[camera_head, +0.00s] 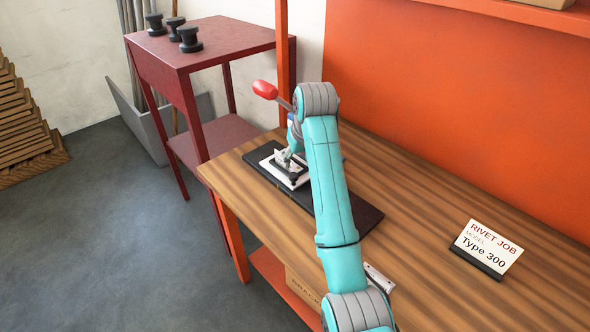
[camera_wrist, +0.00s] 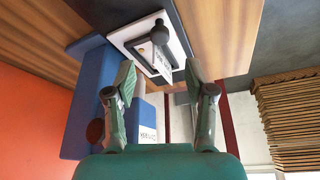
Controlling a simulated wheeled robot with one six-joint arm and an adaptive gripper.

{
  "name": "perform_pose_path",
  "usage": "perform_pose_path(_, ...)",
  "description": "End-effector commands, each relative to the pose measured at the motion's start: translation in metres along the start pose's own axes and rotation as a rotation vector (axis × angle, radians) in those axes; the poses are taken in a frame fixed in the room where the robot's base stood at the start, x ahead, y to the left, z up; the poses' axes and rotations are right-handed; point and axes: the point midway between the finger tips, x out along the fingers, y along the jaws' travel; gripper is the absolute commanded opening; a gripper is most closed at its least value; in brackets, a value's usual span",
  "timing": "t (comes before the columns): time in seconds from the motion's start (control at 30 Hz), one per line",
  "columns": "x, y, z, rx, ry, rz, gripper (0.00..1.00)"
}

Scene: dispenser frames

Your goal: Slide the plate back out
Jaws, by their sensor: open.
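A white plate (camera_head: 299,182) with a black-edged top part lies on a dark base board (camera_head: 357,213) on the wooden bench. In the wrist view the plate (camera_wrist: 122,38) shows at the top, with a dark round knob (camera_wrist: 160,32) standing on it. My gripper (camera_wrist: 160,78) is open; its two fingers are spread, with the knob beyond them and nothing held. In the head view my arm hides much of the gripper and the machine behind it. A blue machine body (camera_wrist: 83,98) stands beside the plate. A red-ended lever (camera_head: 265,90) sticks out left of my arm.
A sign reading "RIVET JOB Type 300" (camera_head: 488,246) stands on the right of the bench. A dark red side table (camera_head: 220,40) with several black spools is at the back left. An orange panel (camera_head: 450,100) closes off the bench's back. Bench right of the board is mostly clear.

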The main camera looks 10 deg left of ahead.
Motion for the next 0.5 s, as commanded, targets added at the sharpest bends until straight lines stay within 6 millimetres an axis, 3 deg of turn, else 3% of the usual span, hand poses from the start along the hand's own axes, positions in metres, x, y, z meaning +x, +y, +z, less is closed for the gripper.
perform_pose_path(0.3, 0.057, 0.000, 0.001, 0.000, -0.004, -0.001, 0.54)
perform_pose_path(0.5, 0.082, 0.000, 0.001, 0.000, -0.003, 0.000, 0.54)
